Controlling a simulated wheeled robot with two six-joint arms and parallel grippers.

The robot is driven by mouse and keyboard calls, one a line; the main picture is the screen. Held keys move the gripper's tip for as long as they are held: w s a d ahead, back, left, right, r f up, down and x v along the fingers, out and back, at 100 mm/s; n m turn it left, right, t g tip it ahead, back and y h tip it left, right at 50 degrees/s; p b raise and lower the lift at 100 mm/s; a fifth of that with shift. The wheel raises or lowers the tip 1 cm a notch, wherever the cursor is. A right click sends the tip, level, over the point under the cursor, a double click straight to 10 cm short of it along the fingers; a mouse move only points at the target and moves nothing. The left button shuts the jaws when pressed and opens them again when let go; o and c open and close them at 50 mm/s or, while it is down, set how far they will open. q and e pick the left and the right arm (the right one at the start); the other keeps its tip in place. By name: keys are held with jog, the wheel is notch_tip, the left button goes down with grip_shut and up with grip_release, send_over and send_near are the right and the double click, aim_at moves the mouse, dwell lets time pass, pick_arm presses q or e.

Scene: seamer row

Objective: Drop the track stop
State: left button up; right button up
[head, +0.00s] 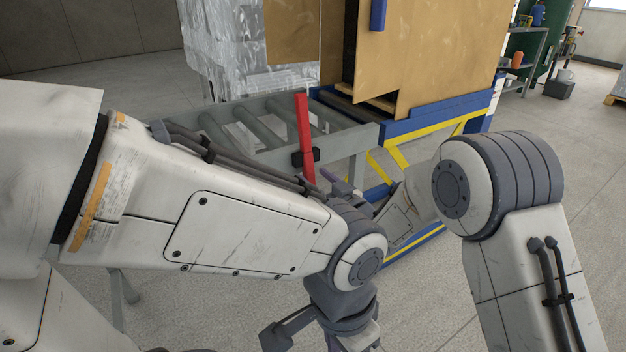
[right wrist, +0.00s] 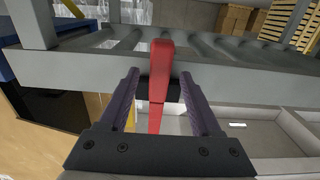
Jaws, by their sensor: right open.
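The track stop is a red bar (head: 304,135) on a dark block on the side rail of the roller track (head: 349,141). It stands nearly upright, its upper part above the rail. In the right wrist view the red bar (right wrist: 161,68) lies between the two purple fingers of my right gripper (right wrist: 160,80), which is open, with a gap on each side. In the head view my right gripper (head: 328,182) is beside the bar's lower end, partly hidden by my left arm. My left gripper (head: 300,336) hangs low at the bottom edge, partly cut off; its jaw state is unclear.
A wrapped stack (head: 235,70) stands behind the rollers. A brown panelled load (head: 430,55) sits on the blue and yellow frame (head: 440,118) at the track's right end. A grey shelf (head: 525,62) stands back right. Open floor lies at the right.

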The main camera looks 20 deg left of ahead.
jog(key=shift+x, duration=0.95)
jog(key=shift+c, duration=0.3)
jog(key=shift+s, duration=0.1)
grip_shut()
dwell(0.4)
